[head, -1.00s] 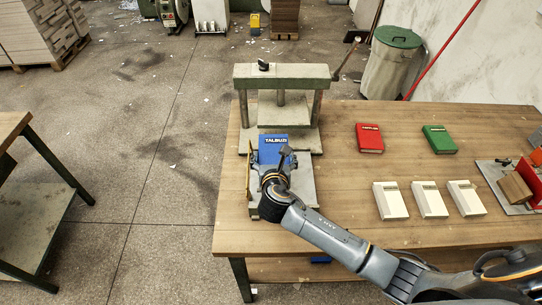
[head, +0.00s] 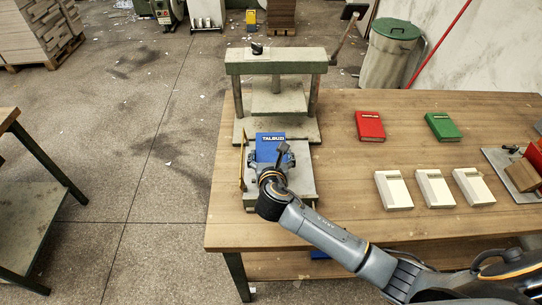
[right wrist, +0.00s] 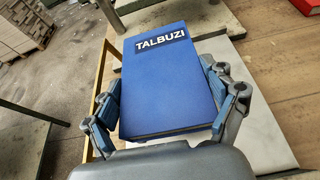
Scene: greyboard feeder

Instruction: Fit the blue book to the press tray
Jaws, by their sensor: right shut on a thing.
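The grey press tray (head: 306,186) lies under and around the book, in front of the press (head: 278,62). A yellowish guide strip (head: 242,168) stands along the tray's left edge, left of the book. I cannot tell whether the book touches the tray. My left gripper is not in view.
A red book (head: 370,126) and a green book (head: 443,126) lie right of the press on the wooden table (head: 350,228). Three white blocks (head: 393,190) lie nearer me. A fixture with a brown block (head: 521,175) stands at the far right.

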